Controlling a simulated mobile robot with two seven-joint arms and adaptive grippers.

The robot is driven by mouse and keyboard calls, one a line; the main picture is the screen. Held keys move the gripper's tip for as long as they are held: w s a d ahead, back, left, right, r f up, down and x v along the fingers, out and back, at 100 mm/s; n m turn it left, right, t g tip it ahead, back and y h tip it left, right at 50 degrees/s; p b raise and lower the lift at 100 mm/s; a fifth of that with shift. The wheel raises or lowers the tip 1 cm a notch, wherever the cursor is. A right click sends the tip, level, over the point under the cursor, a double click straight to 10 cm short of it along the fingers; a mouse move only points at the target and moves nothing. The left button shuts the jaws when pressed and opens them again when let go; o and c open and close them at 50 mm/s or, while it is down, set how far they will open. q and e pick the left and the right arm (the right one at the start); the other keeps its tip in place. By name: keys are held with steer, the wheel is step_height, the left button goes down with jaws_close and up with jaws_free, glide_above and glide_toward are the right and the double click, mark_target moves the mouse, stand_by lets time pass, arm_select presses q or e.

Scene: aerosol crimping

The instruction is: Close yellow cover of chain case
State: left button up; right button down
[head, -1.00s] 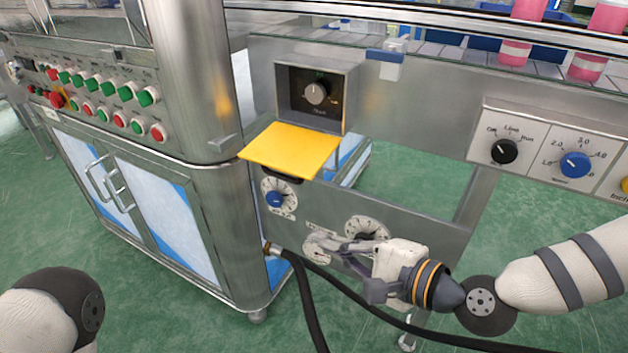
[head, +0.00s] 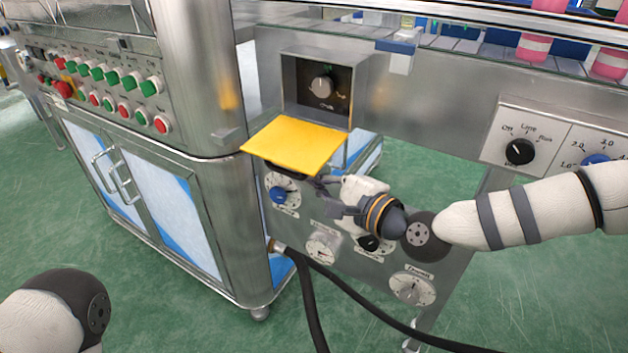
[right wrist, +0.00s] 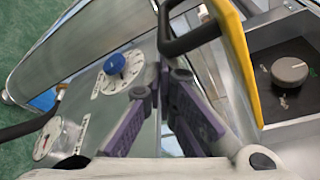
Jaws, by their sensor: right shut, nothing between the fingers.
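The yellow cover (head: 296,145) of the chain case (head: 321,85) is folded down and stands out from the case's lower edge, so the dial inside is exposed. In the right wrist view the cover (right wrist: 238,62) is seen nearly edge-on, with a dark handle (right wrist: 190,42) on its underside. My right gripper (head: 318,184) is shut and empty, just below the cover's right part; its tips are close to the handle, and I cannot tell whether they touch. It also shows in the right wrist view (right wrist: 165,72). My left gripper is not in view.
A blue-knob dial (head: 279,194) sits on the panel under the cover, with more dials lower right. A steel cabinet (head: 200,200) stands to the left. A black hose (head: 308,300) runs below. A switch box (head: 520,150) is at the right.

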mark_target(318, 169)
steer(key=shift+r, duration=0.15)
